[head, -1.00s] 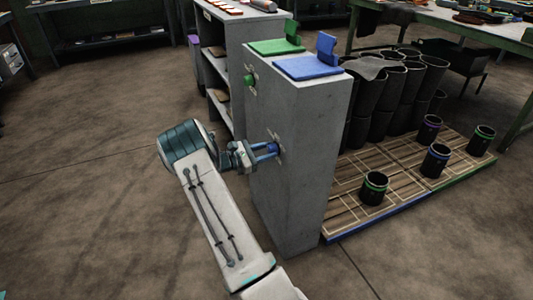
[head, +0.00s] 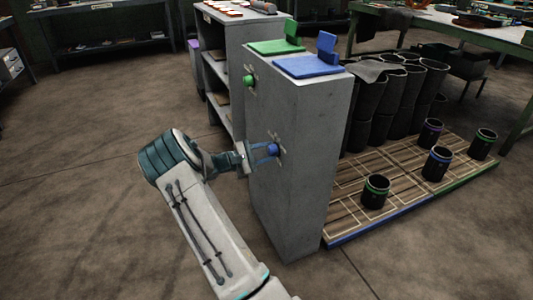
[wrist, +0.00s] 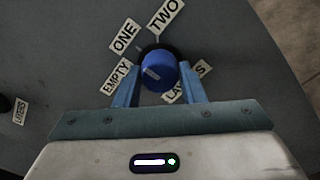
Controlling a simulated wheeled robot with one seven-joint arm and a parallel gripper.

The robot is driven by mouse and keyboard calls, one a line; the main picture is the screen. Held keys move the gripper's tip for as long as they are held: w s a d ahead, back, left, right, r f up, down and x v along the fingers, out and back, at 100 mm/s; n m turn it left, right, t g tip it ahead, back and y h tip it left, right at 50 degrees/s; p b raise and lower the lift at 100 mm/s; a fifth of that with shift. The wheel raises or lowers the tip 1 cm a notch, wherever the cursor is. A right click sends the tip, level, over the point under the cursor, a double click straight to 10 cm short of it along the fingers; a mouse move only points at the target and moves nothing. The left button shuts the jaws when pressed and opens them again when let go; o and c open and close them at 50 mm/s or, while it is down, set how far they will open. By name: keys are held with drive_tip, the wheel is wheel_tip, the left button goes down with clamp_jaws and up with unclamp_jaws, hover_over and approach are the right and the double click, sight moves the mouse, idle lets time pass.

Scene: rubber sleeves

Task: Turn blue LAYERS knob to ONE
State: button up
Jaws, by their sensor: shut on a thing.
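The blue LAYERS knob (head: 272,149) is on the left-facing side of the grey cabinet (head: 300,190). My gripper (head: 266,151) reaches it from the left, and its blue fingers are shut on the knob. In the wrist view the knob (wrist: 160,72) sits between the fingers, with a pale pointer mark on its upper left. The mark points left, roughly between the EMPTY label (wrist: 116,77) and the ONE label (wrist: 124,36); its exact setting is hard to tell. The TWO label (wrist: 165,15) is above, and the LAYERS label (wrist: 188,85) is partly hidden by the right finger.
A green knob (head: 248,81) is on the same cabinet side, higher up. Green (head: 276,47) and blue (head: 310,66) plates lie on top. Black sleeves stand on a wooden pallet (head: 345,205) to the right. The floor left of my arm is clear.

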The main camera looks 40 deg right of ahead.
drive_tip(key=o, duration=1)
drive_tip(key=p+v, duration=0.3)
drive_tip(key=v, duration=1.1)
drive_tip(key=shift+s+f, duration=0.1)
drive_tip(key=s+a+r+m+t+y+p, duration=0.2)
drive_tip(key=s+a+r+y+p, duration=0.3)
drive_tip(key=r, duration=0.8)
drive_tip(key=s+a+r+m+t+y+p, duration=0.2)
drive_tip(key=s+a+r+y+p, duration=0.4)
drive_tip(key=s+r+p, duration=0.7)
drive_tip(key=s+a+r+m+t+y+p, duration=0.2)
drive_tip(key=s+a+r+y+p, duration=0.4)
drive_tip(key=s+r, duration=0.6)
drive_tip(key=shift+s+a+r+t+p, duration=0.15)
drive_tip(key=shift+a+r+t+p, duration=0.45)
drive_tip(key=shift+a+r+p, duration=0.95)
